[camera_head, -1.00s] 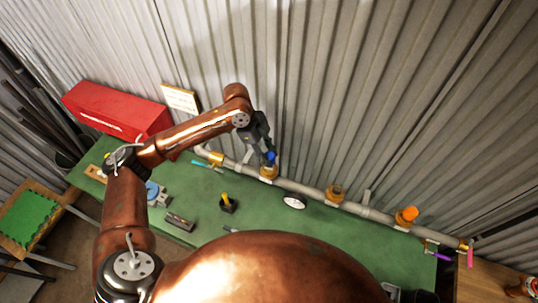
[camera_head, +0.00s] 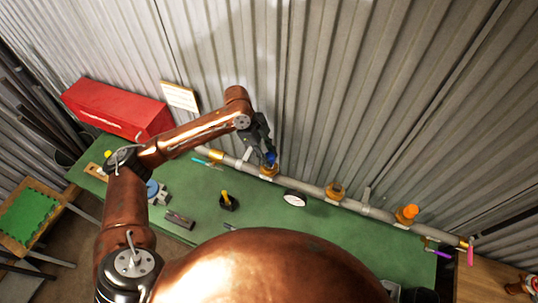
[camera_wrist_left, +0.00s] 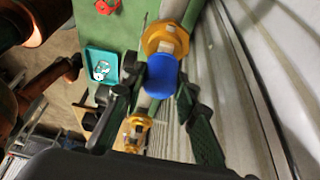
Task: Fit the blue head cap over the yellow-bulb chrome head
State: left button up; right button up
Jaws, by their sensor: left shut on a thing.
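The blue head cap (camera_head: 270,158) is held at the end of my left gripper (camera_head: 267,152), just above a brass fitting (camera_head: 269,171) on the grey pipe along the corrugated wall. In the left wrist view the blue cap (camera_wrist_left: 162,76) sits between the two dark fingers of my left gripper (camera_wrist_left: 160,98), which is shut on it. The cap overlaps the lower edge of a brass fitting (camera_wrist_left: 165,38) there; I cannot tell whether they touch. The yellow-bulb chrome head cannot be made out. My right gripper is not in view.
The pipe (camera_head: 300,186) carries another brass fitting (camera_head: 337,191) and one with an orange cap (camera_head: 409,211). A round white gauge (camera_head: 294,199) and a yellow-handled thing (camera_head: 227,200) are on the green bench (camera_head: 270,218). A red box (camera_head: 118,109) stands at back left.

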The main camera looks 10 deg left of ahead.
pick_arm(q)
jog(key=shift+f, duration=0.95)
jog(key=o, duration=0.8)
jog(key=v, duration=1.2)
jog(key=shift+d, duration=0.15)
